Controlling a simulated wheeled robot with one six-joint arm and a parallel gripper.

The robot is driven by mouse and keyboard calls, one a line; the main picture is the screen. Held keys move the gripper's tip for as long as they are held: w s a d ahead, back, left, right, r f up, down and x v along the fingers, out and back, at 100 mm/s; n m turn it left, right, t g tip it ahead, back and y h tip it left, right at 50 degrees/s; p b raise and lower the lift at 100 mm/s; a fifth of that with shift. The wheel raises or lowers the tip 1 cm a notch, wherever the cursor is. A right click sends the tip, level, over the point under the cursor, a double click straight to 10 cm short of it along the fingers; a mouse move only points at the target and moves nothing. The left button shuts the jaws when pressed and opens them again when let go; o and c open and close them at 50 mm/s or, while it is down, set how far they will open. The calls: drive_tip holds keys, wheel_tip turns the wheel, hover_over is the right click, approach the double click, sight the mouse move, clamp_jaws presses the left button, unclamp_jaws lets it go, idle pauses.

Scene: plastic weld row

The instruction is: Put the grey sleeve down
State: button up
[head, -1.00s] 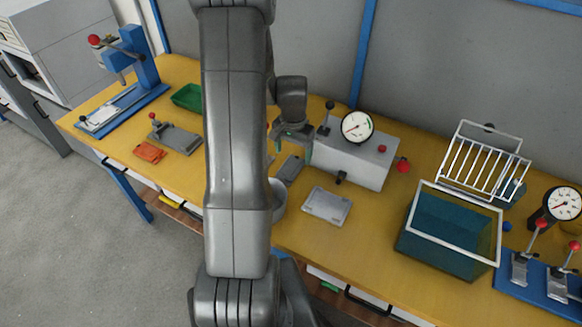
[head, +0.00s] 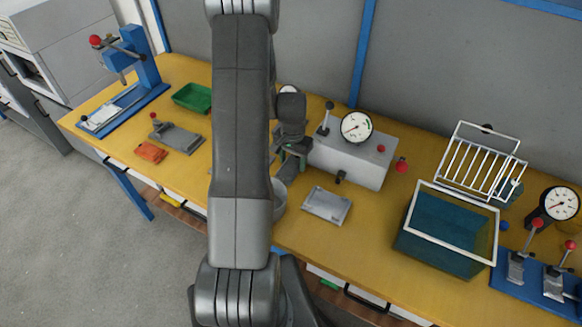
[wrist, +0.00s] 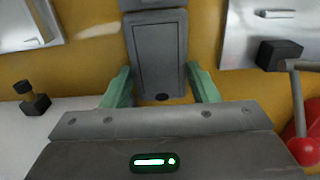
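I cannot tell whether this piece is the grey sleeve.
The white gauge box (head: 350,160) with levers stands just right of my gripper. A light grey plate (head: 327,205) lies in front of it. A blue-green tank (head: 445,235) is farther right. A green tray (head: 193,97) and an orange piece (head: 151,152) lie left.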

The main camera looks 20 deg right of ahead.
drive_tip(key=shift+c, duration=0.6)
